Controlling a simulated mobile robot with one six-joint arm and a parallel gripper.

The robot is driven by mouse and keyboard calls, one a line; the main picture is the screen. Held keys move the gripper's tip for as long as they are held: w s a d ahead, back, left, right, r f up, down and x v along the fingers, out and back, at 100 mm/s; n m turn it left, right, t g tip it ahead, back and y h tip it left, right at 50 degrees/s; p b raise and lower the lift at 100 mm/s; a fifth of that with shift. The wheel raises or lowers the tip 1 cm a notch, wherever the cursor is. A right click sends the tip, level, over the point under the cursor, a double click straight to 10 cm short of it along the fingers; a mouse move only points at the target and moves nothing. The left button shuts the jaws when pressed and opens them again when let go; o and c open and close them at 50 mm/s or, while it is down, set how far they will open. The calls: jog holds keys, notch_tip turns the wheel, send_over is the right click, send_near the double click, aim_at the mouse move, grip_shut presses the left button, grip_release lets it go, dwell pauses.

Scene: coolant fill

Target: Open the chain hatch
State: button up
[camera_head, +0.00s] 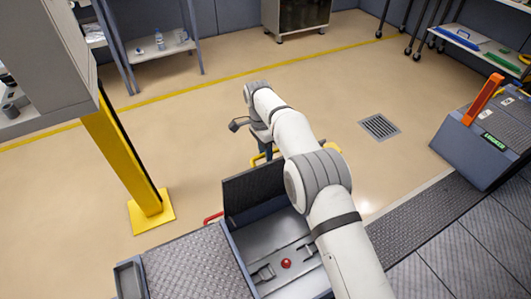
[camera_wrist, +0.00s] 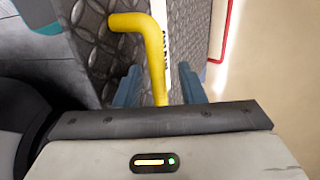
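The hatch lid (camera_head: 255,188) stands raised, close to upright, on the far side of an open bay (camera_head: 275,245). Inside the bay a red knob (camera_head: 286,263) and metal fittings show. In the wrist view the lid's patterned outer face (camera_wrist: 100,50) carries a yellow handle (camera_wrist: 157,60) and a white label strip that I cannot read. My gripper (camera_wrist: 160,88) is open. Its two blue fingers stand on either side of the yellow handle, with gaps visible. In the head view my gripper (camera_head: 262,143) is partly hidden behind my arm, beyond the lid.
A red handle (camera_head: 212,217) sits left of the bay, next to a patterned deck plate (camera_head: 195,268). A yellow post (camera_head: 125,155) stands at the left. A grey console with an orange lever (camera_head: 483,98) is at the right. The floor beyond is clear around a drain grate (camera_head: 379,127).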

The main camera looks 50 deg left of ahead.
jog(key=p+v, duration=0.2)
jog(key=v, duration=0.5)
jog(key=shift+r, duration=0.4)
